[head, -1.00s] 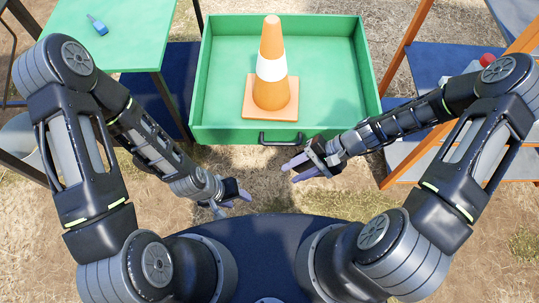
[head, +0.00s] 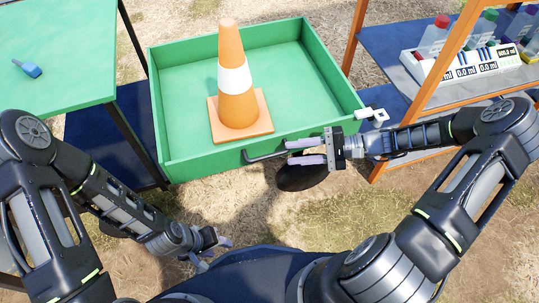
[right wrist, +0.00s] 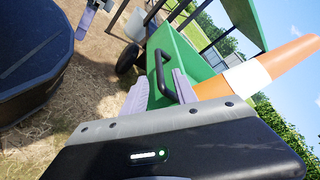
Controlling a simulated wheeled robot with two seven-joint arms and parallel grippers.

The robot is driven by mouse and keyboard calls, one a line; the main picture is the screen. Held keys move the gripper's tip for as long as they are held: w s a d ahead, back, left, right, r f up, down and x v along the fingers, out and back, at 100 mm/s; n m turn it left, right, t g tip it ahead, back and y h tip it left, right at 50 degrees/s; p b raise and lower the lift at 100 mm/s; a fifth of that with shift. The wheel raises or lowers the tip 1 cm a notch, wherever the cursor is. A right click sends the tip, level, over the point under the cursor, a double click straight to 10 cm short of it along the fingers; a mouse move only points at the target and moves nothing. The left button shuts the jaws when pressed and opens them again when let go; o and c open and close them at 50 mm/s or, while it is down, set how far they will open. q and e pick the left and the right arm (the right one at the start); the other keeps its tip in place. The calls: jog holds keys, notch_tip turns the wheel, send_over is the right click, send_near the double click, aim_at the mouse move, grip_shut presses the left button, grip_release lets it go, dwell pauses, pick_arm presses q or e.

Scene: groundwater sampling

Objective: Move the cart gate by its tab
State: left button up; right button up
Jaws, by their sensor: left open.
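The green open-topped cart tray (head: 185,163) stands ahead of me with a black bar handle (head: 258,157) on its near wall. I cannot make out a separate gate or tab. My right gripper (head: 291,152) is at the handle's right end with its fingers parted. In the right wrist view the handle (right wrist: 164,88) shows between the two fingers, and a gap to them seems to remain. My left gripper (head: 216,253) is open and empty, low in front of my base and away from the cart.
An orange and white cone (head: 237,80) stands in the tray. A green table (head: 60,70) with a blue tool (head: 28,68) is at the left. An orange-framed shelf with a white meter rack (head: 470,68) is at the right. A small white part (head: 373,114) shows beside my right wrist.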

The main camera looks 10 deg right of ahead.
aim_at(277, 155)
jog(key=b+x, duration=0.1)
jog(key=x, duration=0.6)
jog(key=shift+a+f, duration=0.1)
jog(key=shift+a, duration=0.2)
grip_shut()
dwell(1.1)
